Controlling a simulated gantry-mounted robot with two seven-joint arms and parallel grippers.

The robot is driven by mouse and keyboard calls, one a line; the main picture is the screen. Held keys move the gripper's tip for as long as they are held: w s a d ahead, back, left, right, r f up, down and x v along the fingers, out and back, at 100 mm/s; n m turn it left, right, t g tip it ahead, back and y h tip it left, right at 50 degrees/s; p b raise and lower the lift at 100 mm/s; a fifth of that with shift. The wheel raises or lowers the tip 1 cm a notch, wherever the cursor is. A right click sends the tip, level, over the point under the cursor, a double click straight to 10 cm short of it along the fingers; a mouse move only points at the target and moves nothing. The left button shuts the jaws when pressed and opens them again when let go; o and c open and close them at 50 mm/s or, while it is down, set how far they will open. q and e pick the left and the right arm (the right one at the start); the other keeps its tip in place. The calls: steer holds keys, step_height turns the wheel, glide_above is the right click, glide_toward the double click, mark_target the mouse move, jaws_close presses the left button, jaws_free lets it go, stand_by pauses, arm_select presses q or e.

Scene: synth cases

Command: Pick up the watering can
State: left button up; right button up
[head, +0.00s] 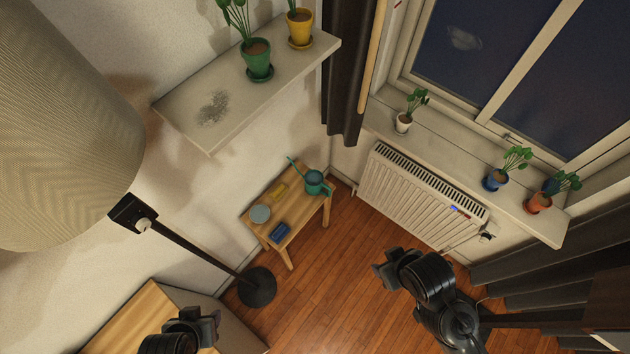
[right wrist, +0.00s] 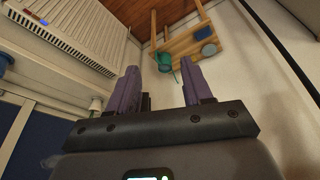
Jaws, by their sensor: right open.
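The teal watering can (head: 315,184) stands at the far right end of a small wooden table (head: 300,212) in the head view, its thin spout pointing up and left. It also shows in the right wrist view (right wrist: 163,61), beyond the fingers. My right gripper (head: 386,270) is right of and nearer than the table in the head view. In the right wrist view its two purple fingers (right wrist: 158,82) are spread, with nothing held between them. My left gripper (head: 205,326) is at the bottom left, far from the can; its jaws are too unclear to read.
The table also holds a pale round dish (head: 260,214), a yellow item (head: 279,190) and a dark blue item (head: 280,230). A floor lamp (head: 257,288) stands left of it. A radiator (head: 420,192) and a sill with potted plants are at right. The wooden floor (head: 330,290) between is clear.

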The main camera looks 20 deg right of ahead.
stand_by(0.3)
steer(key=o, duration=0.9)
steer(key=shift+o, duration=0.2)
